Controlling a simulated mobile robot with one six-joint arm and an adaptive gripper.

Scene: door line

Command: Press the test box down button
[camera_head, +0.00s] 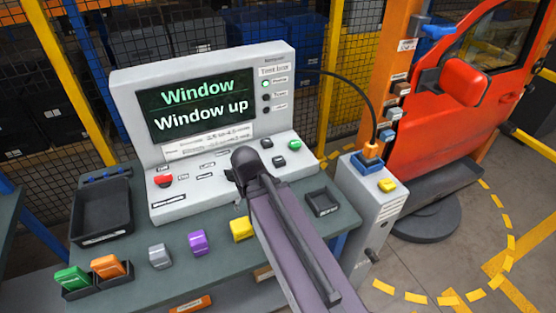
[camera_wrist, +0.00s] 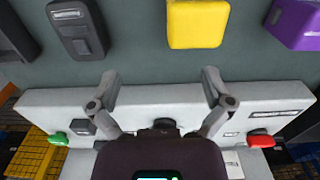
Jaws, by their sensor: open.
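The test box (camera_head: 180,208) is a pale grey console on the bench, with a screen (camera_head: 200,100) reading "Window" and "Window up". Two dark buttons sit on its sloped panel: the upper one (camera_head: 267,143) and the lower one (camera_head: 279,161). Their labels are too small to read, so I cannot tell which is down. A red button (camera_head: 163,181) is at left and a green button (camera_head: 295,145) at right. My gripper (camera_wrist: 160,78) is open and empty, its fingers spread over the test box's front edge. In the head view my arm hides the fingers and part of the panel.
An empty black tray (camera_head: 100,213) stands at left. Grey, purple (camera_head: 198,242) and yellow (camera_head: 241,229) blocks lie along the bench front. A small dark tray (camera_head: 322,203) is at right. A grey pedestal (camera_head: 372,215) with a cable connector stands beside the bench, before a red door (camera_head: 450,110).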

